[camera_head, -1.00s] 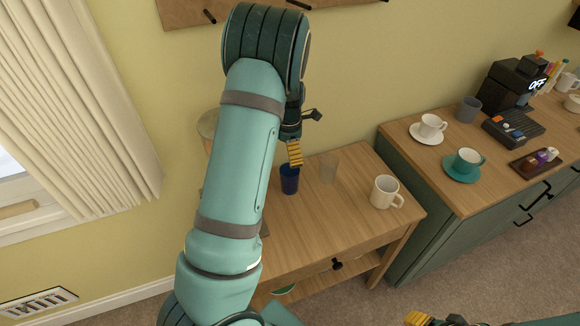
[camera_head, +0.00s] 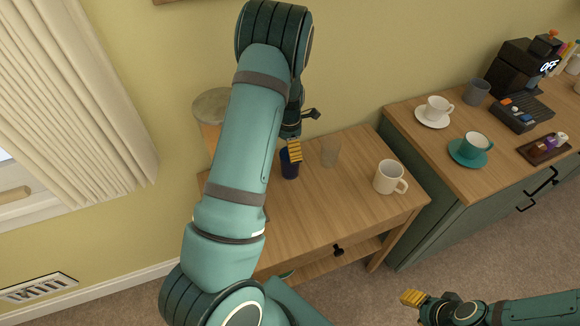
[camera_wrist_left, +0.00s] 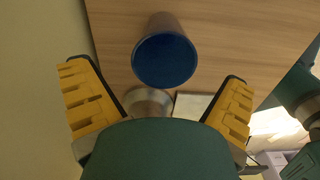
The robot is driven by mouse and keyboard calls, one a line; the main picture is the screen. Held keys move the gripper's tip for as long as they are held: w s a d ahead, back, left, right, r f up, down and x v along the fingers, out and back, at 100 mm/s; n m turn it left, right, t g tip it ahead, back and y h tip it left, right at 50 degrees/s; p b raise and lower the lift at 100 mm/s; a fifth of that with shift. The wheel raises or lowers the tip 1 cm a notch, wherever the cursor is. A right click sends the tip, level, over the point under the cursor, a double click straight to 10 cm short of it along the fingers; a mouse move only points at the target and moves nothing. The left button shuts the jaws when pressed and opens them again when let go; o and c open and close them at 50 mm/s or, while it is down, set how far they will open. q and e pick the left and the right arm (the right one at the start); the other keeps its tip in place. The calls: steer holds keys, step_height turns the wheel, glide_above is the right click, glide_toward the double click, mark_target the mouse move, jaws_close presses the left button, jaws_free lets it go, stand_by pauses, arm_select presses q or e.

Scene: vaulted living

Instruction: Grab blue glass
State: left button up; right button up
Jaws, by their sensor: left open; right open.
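The blue glass (camera_head: 289,168) stands upright on the small wooden table (camera_head: 310,215), partly hidden behind my left gripper's finger in the head view. In the left wrist view the blue glass (camera_wrist_left: 165,55) shows its rim just beyond my open fingers, roughly centred between them. My left gripper (camera_head: 293,148) is open and empty, above and close to the glass; in the left wrist view both yellow fingertips (camera_wrist_left: 155,90) are wide apart. My right gripper (camera_head: 412,300) is low at the front right, away from the table, only partly in view.
A clear glass (camera_head: 330,151) stands right of the blue glass, and a white mug (camera_head: 389,178) is further right. A green cabinet (camera_head: 440,215) carries cups, saucers, a tray and a coffee machine (camera_head: 515,72). The table's front is clear.

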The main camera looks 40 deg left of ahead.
arm_select(q)
steer(key=f, duration=0.5)
steer(key=shift+d+b, duration=0.25)
steer(key=shift+b, duration=0.15)
steer(key=c, duration=1.3)
